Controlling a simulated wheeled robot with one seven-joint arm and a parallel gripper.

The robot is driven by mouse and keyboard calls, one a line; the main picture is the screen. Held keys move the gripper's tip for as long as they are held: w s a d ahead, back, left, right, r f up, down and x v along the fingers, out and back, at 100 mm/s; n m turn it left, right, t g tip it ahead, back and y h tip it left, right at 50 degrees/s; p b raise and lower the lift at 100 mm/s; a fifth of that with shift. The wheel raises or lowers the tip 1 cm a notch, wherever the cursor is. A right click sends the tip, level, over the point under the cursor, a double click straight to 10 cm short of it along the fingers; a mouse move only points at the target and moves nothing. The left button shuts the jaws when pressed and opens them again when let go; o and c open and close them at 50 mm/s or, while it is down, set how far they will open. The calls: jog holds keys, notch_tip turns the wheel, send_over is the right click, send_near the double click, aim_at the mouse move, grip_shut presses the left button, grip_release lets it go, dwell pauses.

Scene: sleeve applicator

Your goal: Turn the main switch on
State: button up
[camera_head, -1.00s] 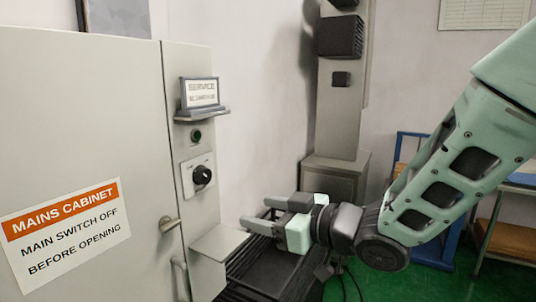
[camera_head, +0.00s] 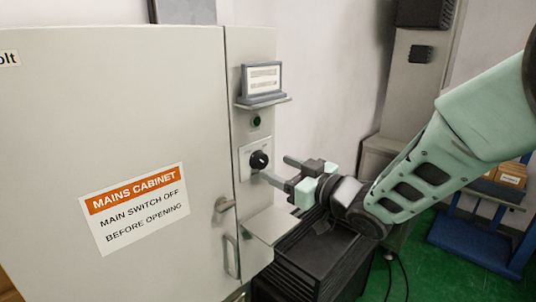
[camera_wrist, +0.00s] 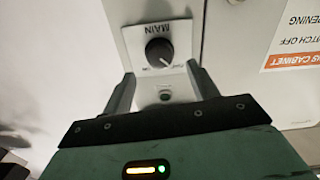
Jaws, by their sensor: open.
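The main switch (camera_head: 259,160) is a black round knob on a pale plate on the mains cabinet's narrow right-hand panel. In the wrist view, which is upside down, the knob (camera_wrist: 158,52) shows under the word MAIN, with a pale pointer mark; its small position labels are hard to read. My gripper (camera_head: 276,167) is open and empty, its fingers pointing at the switch. In the wrist view the fingers (camera_wrist: 160,72) frame the switch plate left and right, with the knob just beyond the tips. I see no clear contact.
A green lamp (camera_head: 255,121) and a shelf with a small display (camera_head: 262,80) are above the switch. A door handle (camera_head: 224,204) and a ledge (camera_head: 272,225) are below. A black ribbed unit (camera_head: 300,270) stands under my gripper.

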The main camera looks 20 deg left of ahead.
aim_at(263, 161)
jog(key=shift+p+x, duration=0.7)
jog(key=shift+x, duration=1.7)
jog(key=c, duration=1)
